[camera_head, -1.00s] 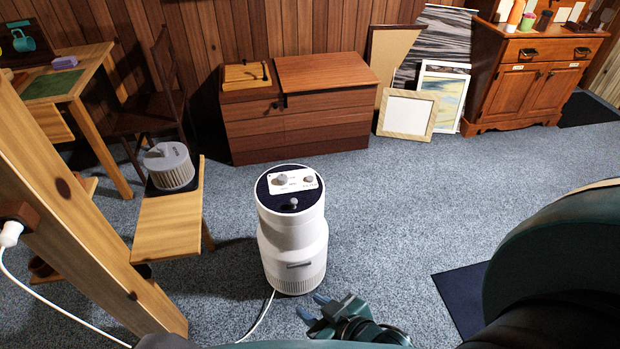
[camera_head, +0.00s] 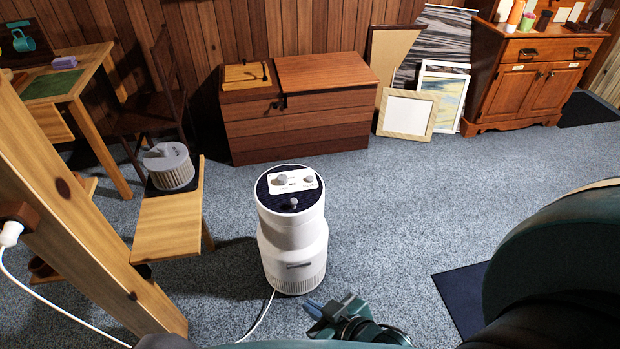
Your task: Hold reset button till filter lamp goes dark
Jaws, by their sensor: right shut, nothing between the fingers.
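A white cylindrical air purifier (camera_head: 291,245) stands upright on the carpet in the middle of the view. Its dark round top carries a white control panel (camera_head: 303,181) with two grey knobs, and a smaller grey knob (camera_head: 293,203) nearer its front edge. Which of these is the reset button, and whether a lamp is lit, is too small to tell. My right gripper (camera_head: 314,307) is low at the bottom centre, just in front of the purifier's base and apart from it. Its fingers are together and empty. My left gripper is not in view.
A wooden stool (camera_head: 165,225) at left bears a grey pleated filter (camera_head: 169,169). A slanted wooden post (camera_head: 75,205) and a white cable stand at left. A low wooden chest (camera_head: 330,110) is behind the purifier. Carpet to the right is clear up to a dark mat (camera_head: 460,300).

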